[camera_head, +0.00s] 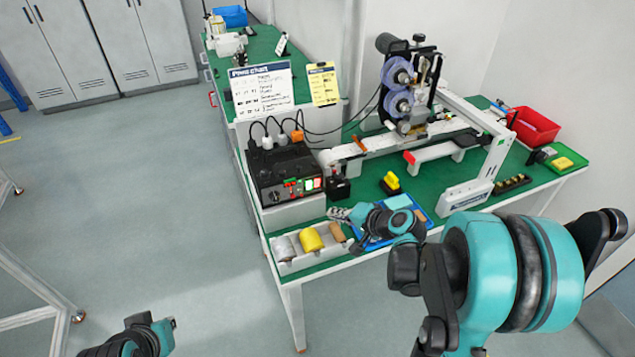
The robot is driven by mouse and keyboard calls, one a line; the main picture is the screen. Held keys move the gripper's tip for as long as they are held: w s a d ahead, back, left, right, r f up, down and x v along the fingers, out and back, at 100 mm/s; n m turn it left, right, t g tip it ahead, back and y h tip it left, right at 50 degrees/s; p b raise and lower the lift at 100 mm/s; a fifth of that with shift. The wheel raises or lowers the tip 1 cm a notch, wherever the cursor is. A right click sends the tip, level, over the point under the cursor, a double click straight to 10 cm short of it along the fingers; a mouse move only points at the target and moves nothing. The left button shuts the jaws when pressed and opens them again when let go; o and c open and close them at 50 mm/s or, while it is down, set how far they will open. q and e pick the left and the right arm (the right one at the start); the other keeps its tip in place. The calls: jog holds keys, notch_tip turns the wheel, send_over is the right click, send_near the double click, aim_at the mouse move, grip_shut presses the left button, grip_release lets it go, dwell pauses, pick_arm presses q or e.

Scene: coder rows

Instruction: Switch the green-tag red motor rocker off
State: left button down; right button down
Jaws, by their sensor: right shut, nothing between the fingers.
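The black control box (285,172) stands on a white block at the table's left edge. Its front has small red and green parts and a lit switch area (312,184) with red and green. The tags and each rocker's position are too small to tell. My right gripper (336,213) is shut and empty, in front of and to the right of the box, apart from the switches. It is above the front of the table, near the blue tray. Part of my left arm shows at the bottom left; its fingers are not visible.
A white holder (285,267) with several rolls lies at the front edge. A small black block (338,188) stands right of the box. The coder machine (408,95) and conveyor are behind. A blue tray (368,240) lies under my right wrist. A red bin (533,127) stands right.

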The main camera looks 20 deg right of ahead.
jog(key=p, duration=0.1)
send_near(313, 186)
jog(key=shift+s+f+x, duration=0.15)
jog(key=shift+x, duration=0.9)
jog(key=shift+s+f+x, duration=0.15)
jog(key=shift+f+x, duration=0.05)
jog(key=shift+x, duration=0.8)
jog(key=shift+w+a, duration=0.15)
jog(key=shift+a, duration=0.05)
jog(key=shift+w, duration=0.25)
jog(key=shift+w+r, duration=0.1)
jog(key=shift+w, duration=0.25)
jog(key=shift+s, duration=0.1)
dwell(0.4)
jog(key=shift+s, duration=0.7)
jog(key=s, duration=0.2)
jog(key=s+f+b, duration=0.1)
jog(key=s, duration=0.2)
jog(key=shift+d, duration=0.1)
